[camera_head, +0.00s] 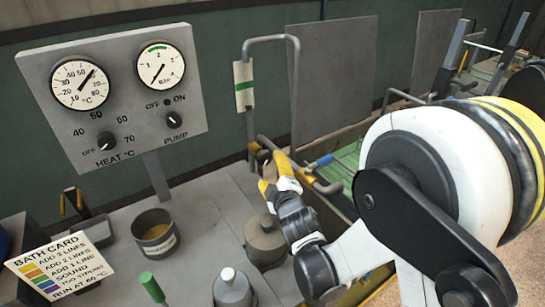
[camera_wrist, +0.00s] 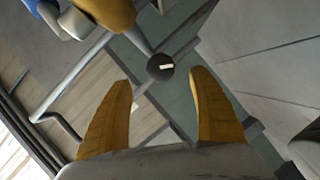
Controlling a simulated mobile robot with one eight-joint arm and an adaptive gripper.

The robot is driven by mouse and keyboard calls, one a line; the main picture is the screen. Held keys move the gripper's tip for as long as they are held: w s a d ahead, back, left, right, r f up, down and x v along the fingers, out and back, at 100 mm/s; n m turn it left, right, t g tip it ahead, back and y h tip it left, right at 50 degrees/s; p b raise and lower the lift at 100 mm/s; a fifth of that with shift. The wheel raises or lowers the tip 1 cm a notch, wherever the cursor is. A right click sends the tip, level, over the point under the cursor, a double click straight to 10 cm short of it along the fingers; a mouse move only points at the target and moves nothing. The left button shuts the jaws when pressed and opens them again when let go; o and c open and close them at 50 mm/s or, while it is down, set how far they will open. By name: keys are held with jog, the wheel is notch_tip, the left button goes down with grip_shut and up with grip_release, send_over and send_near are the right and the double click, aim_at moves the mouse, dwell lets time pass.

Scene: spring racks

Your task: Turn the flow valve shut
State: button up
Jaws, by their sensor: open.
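My gripper (camera_head: 272,172) is open, with its yellow fingers close to the bent grey pipework behind the grey bench. In the wrist view my gripper (camera_wrist: 161,82) has a dark round hub (camera_wrist: 160,68) with a pale mark just beyond and between its fingertips. I see no grip on it. A yellow part (camera_wrist: 105,12) runs up left from the hub. A blue lever (camera_head: 319,162) sits on the pipework to the right of my fingers; blue also shows at the wrist view's upper left corner. I cannot tell which of these is the flow valve. My fingers partly hide the pipework.
A gauge panel (camera_head: 110,95) with two dials and knobs stands at the left. A bath card (camera_head: 60,262), a grey pot (camera_head: 155,234) and lidded grey containers (camera_head: 265,243) stand on the bench. A tall bent pipe (camera_head: 296,90) rises behind my gripper.

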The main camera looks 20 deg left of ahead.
aim_at(266, 159)
jog(key=b+x, duration=0.1)
jog(key=x, duration=0.7)
jog(key=shift+b, duration=0.35)
jog(key=c, duration=1.2)
